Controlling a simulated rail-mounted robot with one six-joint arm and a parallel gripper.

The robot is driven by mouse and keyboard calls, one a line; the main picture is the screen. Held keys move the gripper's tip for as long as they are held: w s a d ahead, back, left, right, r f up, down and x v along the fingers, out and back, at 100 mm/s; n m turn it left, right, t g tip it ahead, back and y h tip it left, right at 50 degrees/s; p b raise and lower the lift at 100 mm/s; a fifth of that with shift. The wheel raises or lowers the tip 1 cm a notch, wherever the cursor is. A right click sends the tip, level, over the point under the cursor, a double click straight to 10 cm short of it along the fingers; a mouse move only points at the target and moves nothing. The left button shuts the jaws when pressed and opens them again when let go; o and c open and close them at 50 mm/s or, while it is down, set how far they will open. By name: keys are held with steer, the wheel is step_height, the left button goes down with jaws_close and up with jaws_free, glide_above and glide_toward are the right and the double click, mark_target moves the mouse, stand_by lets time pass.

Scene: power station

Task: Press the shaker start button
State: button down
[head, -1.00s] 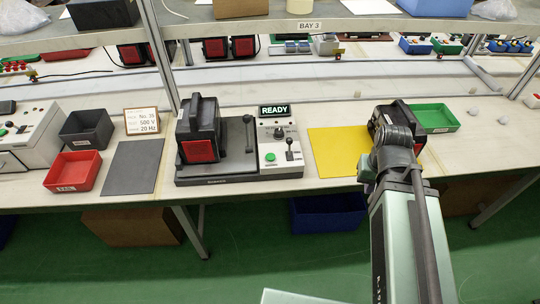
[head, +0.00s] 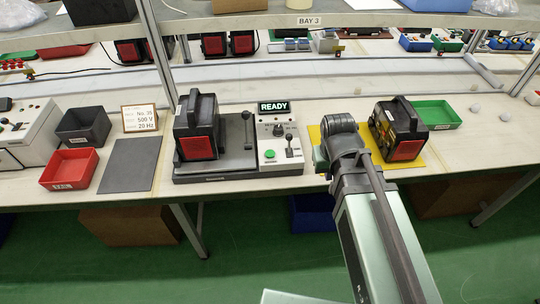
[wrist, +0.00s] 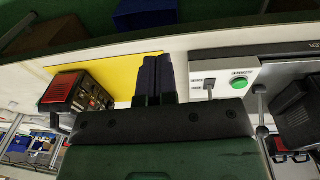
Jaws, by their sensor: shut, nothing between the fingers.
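The shaker (head: 215,172) is a dark platform with a white control panel (head: 265,133) at its right. The green round button (head: 270,155) is low on this panel, left of a small black lever (head: 290,146). A lit display (head: 273,107) above reads READY. In the wrist view the green button (wrist: 239,84) is right of my gripper (wrist: 153,60), beyond the lever (wrist: 209,86). My gripper's two dark fingers are together and empty, over the yellow mat (wrist: 110,77), apart from the panel. In the head view my wrist hides the fingertips.
A black device with a red face (head: 195,135) stands on the shaker, beside an upright lever (head: 247,128). A similar device (head: 400,130) stands on the yellow mat (head: 314,134). A green tray (head: 437,113) is behind it. A shelf (head: 240,27) runs above the bench.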

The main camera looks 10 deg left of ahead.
steer(key=w+a+n+t+b, duration=0.15)
steer(key=w+a, duration=0.25)
steer(key=a, duration=0.4)
steer(key=w+a+n+t+b, duration=0.1)
steer(key=w+a+n+t, duration=0.25)
steer(key=a, duration=0.45)
step_height(320, 180, up, 3)
steer(key=t, duration=0.3)
glide_above(268, 153)
steer(key=shift+w+f, duration=0.15)
steer(key=shift+f, duration=0.05)
steer(key=shift+f, duration=0.1)
step_height(268, 153, down, 9)
steer(key=b, duration=0.8)
steer(key=shift+f+b, duration=0.25)
steer(key=shift+b, duration=0.3)
